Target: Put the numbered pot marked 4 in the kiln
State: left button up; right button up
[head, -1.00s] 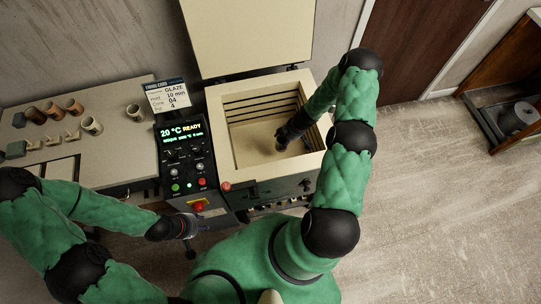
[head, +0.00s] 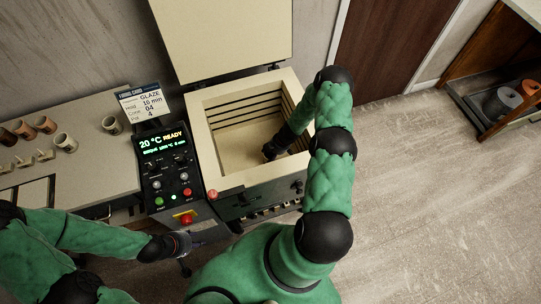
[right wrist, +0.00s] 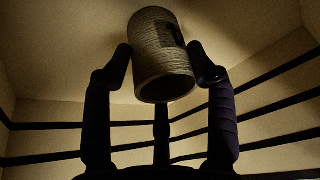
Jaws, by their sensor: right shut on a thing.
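The kiln (head: 208,148) stands open in the head view, its lid (head: 225,40) raised behind it. My right gripper (right wrist: 165,75) is down inside the kiln, shut on a ribbed grey-brown pot (right wrist: 162,55). A dark mark shows at the pot's right side, but I cannot read a number. In the head view my right gripper (head: 268,152) is near the kiln's front wall and the pot is hidden. I cannot tell whether the pot touches the kiln floor. My left gripper (head: 190,243) is below the control panel, apart from the pots; its fingers are too small to judge.
Several cups (head: 65,142) and small pieces (head: 45,155) stand on the table (head: 95,175) at left. A firing card (head: 142,102) reads GLAZE, 10 min, 04, 4. The control panel (head: 165,160) shows 20 °C READY. A shelf (head: 480,110) with spools is at far right.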

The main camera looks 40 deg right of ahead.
jog(key=shift+f, duration=0.2)
jog(key=o, duration=1.2)
jog(key=shift+o, duration=0.2)
jog(key=shift+r, duration=0.1)
jog(key=p+v, duration=0.3)
jog(key=v, duration=0.4)
jog(key=shift+r, duration=0.25)
jog(key=shift+d, duration=0.1)
